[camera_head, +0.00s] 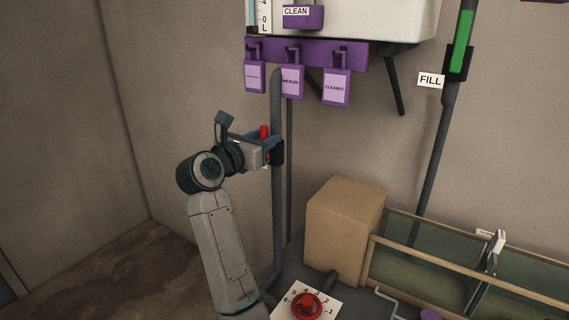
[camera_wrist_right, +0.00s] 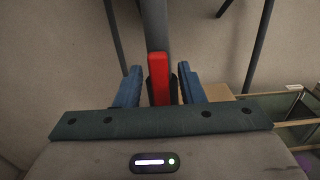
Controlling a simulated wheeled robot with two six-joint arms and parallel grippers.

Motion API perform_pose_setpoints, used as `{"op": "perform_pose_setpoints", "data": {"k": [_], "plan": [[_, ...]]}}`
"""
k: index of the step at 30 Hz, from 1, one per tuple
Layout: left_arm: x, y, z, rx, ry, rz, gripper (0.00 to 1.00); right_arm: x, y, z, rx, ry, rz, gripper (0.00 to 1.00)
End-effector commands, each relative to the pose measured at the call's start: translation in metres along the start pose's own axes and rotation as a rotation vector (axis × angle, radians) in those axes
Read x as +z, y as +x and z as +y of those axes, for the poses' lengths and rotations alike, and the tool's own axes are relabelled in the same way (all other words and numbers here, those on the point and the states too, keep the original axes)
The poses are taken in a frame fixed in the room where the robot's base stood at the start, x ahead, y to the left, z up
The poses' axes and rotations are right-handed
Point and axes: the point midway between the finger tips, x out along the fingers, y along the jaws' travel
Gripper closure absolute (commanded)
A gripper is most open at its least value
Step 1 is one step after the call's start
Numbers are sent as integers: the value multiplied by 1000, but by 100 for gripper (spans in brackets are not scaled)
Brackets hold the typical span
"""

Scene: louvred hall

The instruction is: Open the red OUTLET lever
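The red lever (camera_head: 264,131) sits on a dark valve body (camera_head: 278,152) on the grey vertical pipe (camera_head: 277,200). No OUTLET label is readable on it. My right gripper (camera_head: 269,146) is at the lever and partly hides it in the head view. In the right wrist view the red lever (camera_wrist_right: 158,76) stands upright between the two blue fingers of my right gripper (camera_wrist_right: 160,70). The fingers are apart, one on each side, with a visible gap to the lever. My left gripper is not in view.
Purple tags (camera_head: 337,87) hang from a purple rack (camera_head: 350,57) above the pipe. A cardboard box (camera_head: 343,225) stands right of the pipe. A red knob (camera_head: 306,306) on a numbered plate is below. A green-marked FILL pipe (camera_head: 436,150) is at right. The left wall side is clear.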

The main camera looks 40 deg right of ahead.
Motion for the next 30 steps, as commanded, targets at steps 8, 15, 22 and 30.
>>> {"op": "perform_pose_setpoints", "data": {"k": [8,15,22,30], "plan": [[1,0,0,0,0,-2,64,-1,0,0,0,1,2,58],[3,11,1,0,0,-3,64,-4,-21,1,3,3,4,58],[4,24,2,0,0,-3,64,-4,-49,0,3,3,5,58],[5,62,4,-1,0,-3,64,-7,-55,2,-1,4,1,58]]}}
